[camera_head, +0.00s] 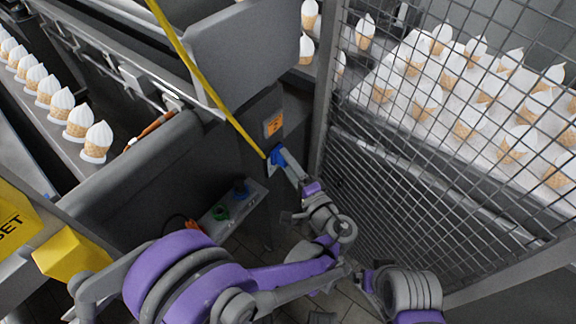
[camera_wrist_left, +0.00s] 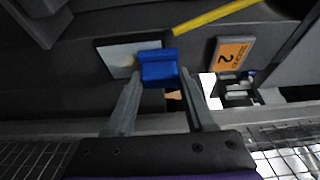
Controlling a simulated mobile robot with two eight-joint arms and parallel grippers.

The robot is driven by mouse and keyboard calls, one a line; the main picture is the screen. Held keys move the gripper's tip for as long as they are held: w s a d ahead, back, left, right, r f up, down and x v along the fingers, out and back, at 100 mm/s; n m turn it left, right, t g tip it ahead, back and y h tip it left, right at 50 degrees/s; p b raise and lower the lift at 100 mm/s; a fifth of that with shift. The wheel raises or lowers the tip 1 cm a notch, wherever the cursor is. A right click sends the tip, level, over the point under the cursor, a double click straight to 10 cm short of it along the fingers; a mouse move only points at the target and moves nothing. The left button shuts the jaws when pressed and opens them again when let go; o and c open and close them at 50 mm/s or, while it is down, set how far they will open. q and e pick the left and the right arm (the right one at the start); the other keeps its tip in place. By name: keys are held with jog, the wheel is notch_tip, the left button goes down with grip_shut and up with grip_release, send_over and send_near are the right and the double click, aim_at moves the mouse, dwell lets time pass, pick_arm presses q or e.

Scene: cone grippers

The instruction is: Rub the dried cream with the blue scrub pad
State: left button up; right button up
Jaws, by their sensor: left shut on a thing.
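The blue scrub pad (camera_head: 276,156) is a small blue block at the end of my left arm, in front of the dark machine side. My left gripper (camera_wrist_left: 159,82) is shut on the blue scrub pad (camera_wrist_left: 158,68), which sits between its two grey fingertips. Behind the pad is a pale, dark-framed panel (camera_wrist_left: 118,56); the pad covers its right part. The dried cream cannot be told apart from the pale panel surface. Whether the pad touches the panel is unclear. Part of my right arm shows at lower right in the head view, but its gripper does not.
An orange label (camera_head: 273,124) marked 2 is just above the pad. A yellow bar (camera_head: 198,80) slants down toward it. A wire mesh fence (camera_head: 430,170) stands close on the right, with cones behind. A control box (camera_head: 232,205) with green and blue knobs sits below left.

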pick_arm(q)
notch_tip(320, 180, down, 7)
jog(key=b, duration=0.5)
jog(key=shift+f, duration=0.15)
dwell(0.4)
jog(key=shift+s, duration=0.1)
